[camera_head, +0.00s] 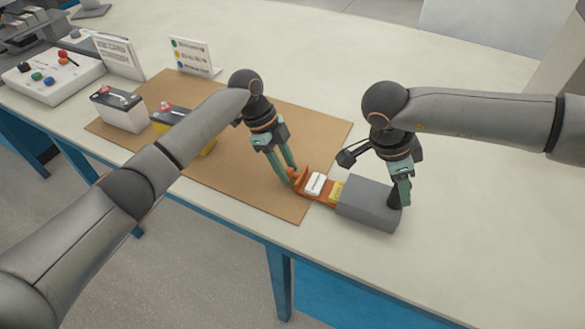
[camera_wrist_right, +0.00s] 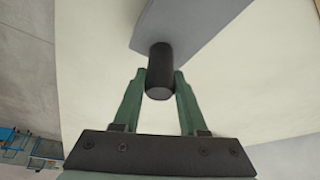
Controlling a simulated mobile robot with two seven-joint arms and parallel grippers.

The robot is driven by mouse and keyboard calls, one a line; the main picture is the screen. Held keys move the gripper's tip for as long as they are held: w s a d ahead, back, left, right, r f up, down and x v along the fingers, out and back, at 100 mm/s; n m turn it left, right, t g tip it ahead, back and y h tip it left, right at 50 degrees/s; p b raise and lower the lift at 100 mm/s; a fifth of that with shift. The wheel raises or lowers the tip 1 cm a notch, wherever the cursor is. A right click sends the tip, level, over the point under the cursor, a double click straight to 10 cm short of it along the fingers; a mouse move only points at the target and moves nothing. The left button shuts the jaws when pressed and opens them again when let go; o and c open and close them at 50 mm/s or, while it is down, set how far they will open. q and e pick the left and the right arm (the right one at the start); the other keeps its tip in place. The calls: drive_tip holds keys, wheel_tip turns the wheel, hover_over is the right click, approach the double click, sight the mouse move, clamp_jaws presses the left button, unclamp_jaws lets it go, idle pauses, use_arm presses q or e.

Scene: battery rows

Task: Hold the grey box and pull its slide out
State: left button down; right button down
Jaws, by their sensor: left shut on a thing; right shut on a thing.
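The grey box (camera_head: 367,204) lies on the pale table near its front edge, right of the brown mat. Its orange slide (camera_head: 319,192) sticks out of the box's left end, with a white block (camera_head: 316,184) and a yellow block (camera_head: 336,190) on it. My left gripper (camera_head: 293,178) is shut on the raised orange end of the slide. My right gripper (camera_head: 402,198) is at the box's right end. In the right wrist view it is shut on a black round handle (camera_wrist_right: 160,72) that juts from the grey box (camera_wrist_right: 185,22).
A brown mat (camera_head: 240,165) covers the middle of the table. A white battery (camera_head: 118,108) and a yellow battery (camera_head: 172,122) stand on its left part. Two sign cards and a button box (camera_head: 52,78) stand at the back left. The table right of the box is clear.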

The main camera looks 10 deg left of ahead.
use_arm(q)
drive_tip(key=c, duration=0.5)
unclamp_jaws()
drive_tip(key=v, duration=1.2)
use_arm(e)
drive_tip(key=shift+c, duration=1.8)
unclamp_jaws()
drive_tip(key=v, duration=1.2)
